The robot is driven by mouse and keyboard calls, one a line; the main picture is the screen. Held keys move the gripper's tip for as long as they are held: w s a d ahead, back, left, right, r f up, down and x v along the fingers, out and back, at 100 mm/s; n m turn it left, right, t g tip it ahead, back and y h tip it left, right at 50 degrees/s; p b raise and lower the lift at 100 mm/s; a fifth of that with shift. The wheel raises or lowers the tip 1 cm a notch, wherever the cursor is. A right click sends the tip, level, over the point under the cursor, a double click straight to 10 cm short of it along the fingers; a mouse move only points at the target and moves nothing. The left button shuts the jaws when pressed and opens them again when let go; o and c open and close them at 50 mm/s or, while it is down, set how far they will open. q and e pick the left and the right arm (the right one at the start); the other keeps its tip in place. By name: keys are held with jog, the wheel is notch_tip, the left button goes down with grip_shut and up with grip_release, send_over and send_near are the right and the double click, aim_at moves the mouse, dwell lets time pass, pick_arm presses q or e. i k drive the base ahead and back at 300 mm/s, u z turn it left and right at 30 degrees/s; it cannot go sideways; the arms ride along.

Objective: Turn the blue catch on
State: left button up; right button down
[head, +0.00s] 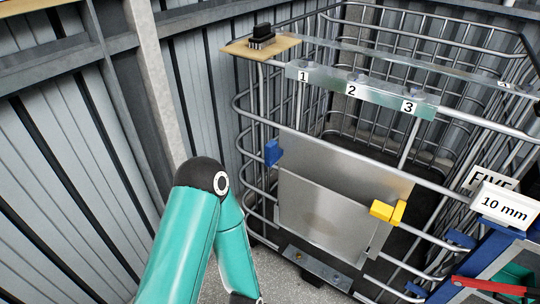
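The blue catch (272,152) sits at the upper left edge of a grey metal plate (325,210) on the front of the wire cage. It appears upright, and its exact setting is too small to tell. A yellow catch (388,211) sits at the plate's right edge. One teal arm of mine rises at the lower left, left of the plate, with its black elbow below the blue catch's height. Neither gripper shows in the head view. Nothing of mine touches the blue catch in the picture.
A metal strip numbered 1, 2 and 3 (352,90) runs along the cage's top. A black brush-like block (262,36) rests on a wooden board (237,49). A "10 mm" box (503,207) and blue frame (480,258) stand at right. A corrugated wall (60,180) closes the left.

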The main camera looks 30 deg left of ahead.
aim_at(272, 154)
jog(key=z, duration=1.8)
jog(key=i, duration=0.1)
jog(key=u, duration=3.2)
jog(key=k, duration=0.75)
jog(key=z, duration=0.25)
jog(key=i, duration=0.95)
jog(key=z, duration=0.05)
